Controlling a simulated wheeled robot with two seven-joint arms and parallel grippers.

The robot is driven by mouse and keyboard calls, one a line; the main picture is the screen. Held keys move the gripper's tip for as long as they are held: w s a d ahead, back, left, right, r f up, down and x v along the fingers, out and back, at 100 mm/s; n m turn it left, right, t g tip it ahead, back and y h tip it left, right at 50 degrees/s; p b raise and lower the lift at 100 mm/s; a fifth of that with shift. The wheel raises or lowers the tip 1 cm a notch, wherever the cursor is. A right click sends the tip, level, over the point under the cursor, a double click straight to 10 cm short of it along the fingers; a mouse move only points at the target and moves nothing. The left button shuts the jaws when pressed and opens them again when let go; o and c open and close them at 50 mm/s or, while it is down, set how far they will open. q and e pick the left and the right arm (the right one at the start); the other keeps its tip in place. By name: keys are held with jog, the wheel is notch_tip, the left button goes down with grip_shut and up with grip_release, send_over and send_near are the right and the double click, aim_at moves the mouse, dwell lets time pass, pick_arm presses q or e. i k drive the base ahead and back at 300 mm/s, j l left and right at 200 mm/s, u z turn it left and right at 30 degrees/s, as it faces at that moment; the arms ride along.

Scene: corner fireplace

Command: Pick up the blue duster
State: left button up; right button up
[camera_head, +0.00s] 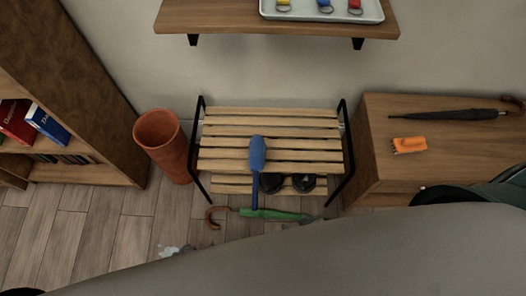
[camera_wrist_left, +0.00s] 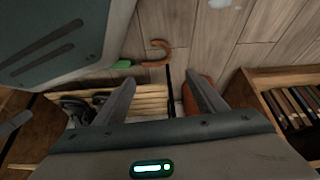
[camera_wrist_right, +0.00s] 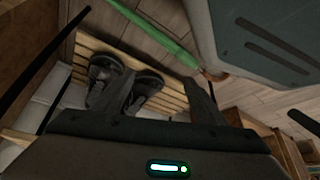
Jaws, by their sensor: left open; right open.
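The blue duster (camera_head: 258,155) lies on the slatted wooden rack in the head view. Its fluffy blue head rests on the upper slats and its thin dark-blue handle runs down past the front edge. I cannot make out the duster in either wrist view. My left gripper (camera_wrist_left: 163,92) is open and empty in the left wrist view, with slats and a hooked umbrella handle beyond its fingers. My right gripper (camera_wrist_right: 166,92) is open and empty in the right wrist view, with dark shoes beyond its fingers. Neither gripper shows clearly in the head view.
The rack (camera_head: 315,143) holds dark shoes (camera_head: 304,183) on its lower shelf. A green umbrella (camera_head: 272,214) lies on the floor before it. A terracotta bin (camera_head: 162,143) stands left; a cabinet (camera_head: 378,152) with an orange brush (camera_head: 410,144) stands right. A wall shelf (camera_head: 225,17) is above.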

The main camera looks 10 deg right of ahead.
aim_at(258, 147)
jog(key=k+l, duration=0.4)
jog(key=k+j+u, duration=0.15)
jog(key=j, duration=0.2)
jog(key=k+j+u, duration=0.2)
jog(key=j, duration=0.2)
jog(key=k+j+u, duration=0.15)
jog(key=j, duration=0.25)
